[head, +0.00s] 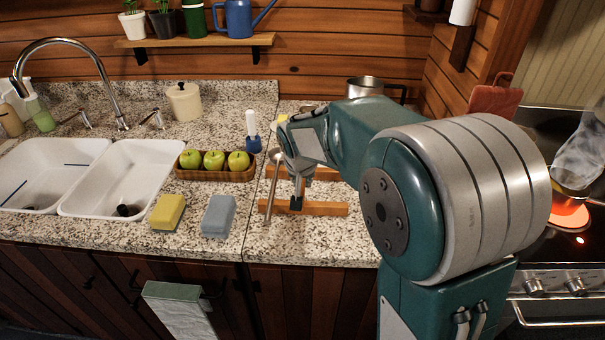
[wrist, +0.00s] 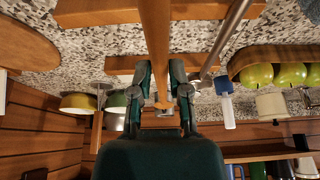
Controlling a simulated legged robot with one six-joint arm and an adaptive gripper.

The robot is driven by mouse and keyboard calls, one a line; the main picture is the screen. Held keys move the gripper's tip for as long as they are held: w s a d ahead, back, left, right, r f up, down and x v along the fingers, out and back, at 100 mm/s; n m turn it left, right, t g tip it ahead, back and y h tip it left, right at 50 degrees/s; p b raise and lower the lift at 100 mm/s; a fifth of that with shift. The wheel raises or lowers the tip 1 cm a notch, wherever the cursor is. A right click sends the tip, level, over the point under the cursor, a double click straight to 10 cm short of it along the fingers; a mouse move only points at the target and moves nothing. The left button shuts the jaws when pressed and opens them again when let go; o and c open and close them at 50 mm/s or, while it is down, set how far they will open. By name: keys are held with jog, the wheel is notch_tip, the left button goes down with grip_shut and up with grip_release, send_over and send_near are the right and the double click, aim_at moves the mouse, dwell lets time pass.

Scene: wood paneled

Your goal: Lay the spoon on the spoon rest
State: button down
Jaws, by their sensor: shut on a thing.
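My gripper (head: 297,204) points down over the counter right of the apple tray. In the wrist view its fingers (wrist: 160,75) are closed around a long wooden handle, which I take as the spoon (wrist: 155,35); its far end runs out of the picture. In the head view I cannot make out the spoon apart from the gripper and arm. Two parallel wooden bars, apparently the spoon rest (head: 325,209), lie below; they also show in the wrist view (wrist: 205,11). The spoon crosses over them in the wrist view; I cannot tell whether it touches.
A metal long-handled utensil (head: 271,190) lies across the bars at the left. The apple tray (head: 215,175), a blue-and-white brush (head: 252,130), and yellow (head: 167,212) and blue-grey (head: 218,216) sponges are left. A stove with a glowing burner (head: 567,213) is right.

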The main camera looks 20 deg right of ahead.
jog(key=shift+f, duration=2.35)
jog(key=shift+f, duration=0.15)
jog(key=c, duration=0.5)
grip_release()
jog(key=o, duration=0.3)
jog(key=v, duration=1.1)
jog(key=shift+s+a+r, duration=0.1)
jog(key=shift+r, duration=0.3)
